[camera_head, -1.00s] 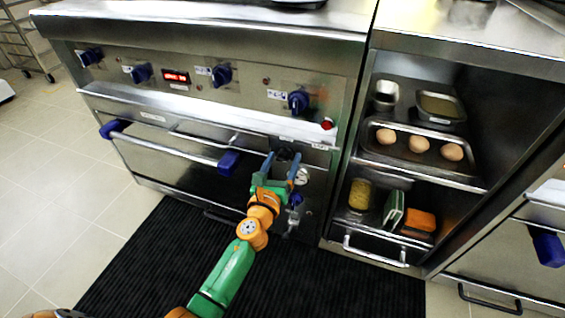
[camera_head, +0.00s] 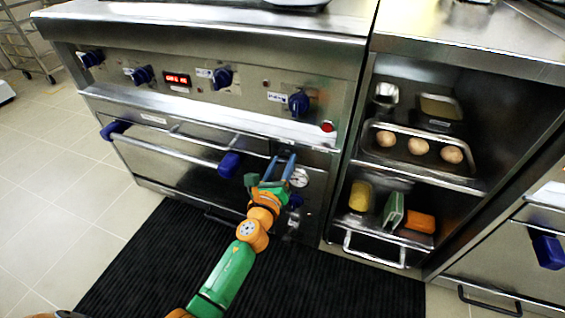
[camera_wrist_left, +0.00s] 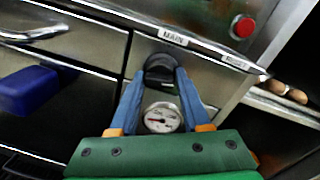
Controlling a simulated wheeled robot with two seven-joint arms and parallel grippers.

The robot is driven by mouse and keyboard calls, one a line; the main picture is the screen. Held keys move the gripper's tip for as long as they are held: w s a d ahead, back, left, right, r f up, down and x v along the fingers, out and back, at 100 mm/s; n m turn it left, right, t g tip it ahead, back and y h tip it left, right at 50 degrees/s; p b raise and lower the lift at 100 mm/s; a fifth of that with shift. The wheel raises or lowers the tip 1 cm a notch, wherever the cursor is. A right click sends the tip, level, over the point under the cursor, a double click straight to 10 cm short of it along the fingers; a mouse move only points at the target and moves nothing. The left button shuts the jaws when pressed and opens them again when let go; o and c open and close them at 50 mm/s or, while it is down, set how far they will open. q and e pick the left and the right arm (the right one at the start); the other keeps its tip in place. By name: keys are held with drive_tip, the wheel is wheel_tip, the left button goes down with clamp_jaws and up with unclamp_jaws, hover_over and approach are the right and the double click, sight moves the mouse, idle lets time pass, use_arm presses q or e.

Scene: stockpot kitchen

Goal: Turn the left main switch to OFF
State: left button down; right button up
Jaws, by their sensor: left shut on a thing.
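The main switch is a black knob (camera_wrist_left: 160,70) under a MAIN label (camera_wrist_left: 173,38) in the left wrist view. My left gripper (camera_wrist_left: 160,82) has its blue fingers on both sides of the knob, shut on it. In the head view, my left gripper (camera_head: 282,160) reaches the lower right of the range front (camera_head: 150,165), and the knob is hard to make out there. Whether the switch points to ON or OFF cannot be read. My right gripper is not in view.
A round gauge (camera_wrist_left: 162,118) sits just below the switch. A red button (camera_wrist_left: 243,27) is to its upper right. The blue-ended oven handle (camera_head: 165,145) is left of the gripper. Shelves with eggs (camera_head: 419,146) stand to the right. A black mat (camera_head: 150,260) covers the floor.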

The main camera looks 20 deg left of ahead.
use_arm(q)
drive_tip(key=n, duration=0.3)
drive_tip(key=shift+n, duration=0.3)
drive_tip(key=n+p, duration=0.1)
drive_tip(key=n, duration=0.4)
drive_tip(key=shift+r+h, duration=0.1)
drive_tip(key=shift+h, duration=0.2)
drive_tip(key=n+p, duration=0.1)
drive_tip(key=n, duration=0.3)
drive_tip(key=shift+g, duration=0.3)
drive_tip(key=shift+n+h+p, duration=0.3)
drive_tip(key=shift+n+p, duration=0.1)
drive_tip(key=shift+n, duration=0.4)
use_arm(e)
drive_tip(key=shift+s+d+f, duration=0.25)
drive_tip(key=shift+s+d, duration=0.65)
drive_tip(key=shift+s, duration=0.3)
use_arm(q)
drive_tip(key=shift+n, duration=0.3)
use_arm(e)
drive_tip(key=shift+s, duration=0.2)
use_arm(q)
drive_tip(key=shift+c, duration=2)
unclamp_jaws()
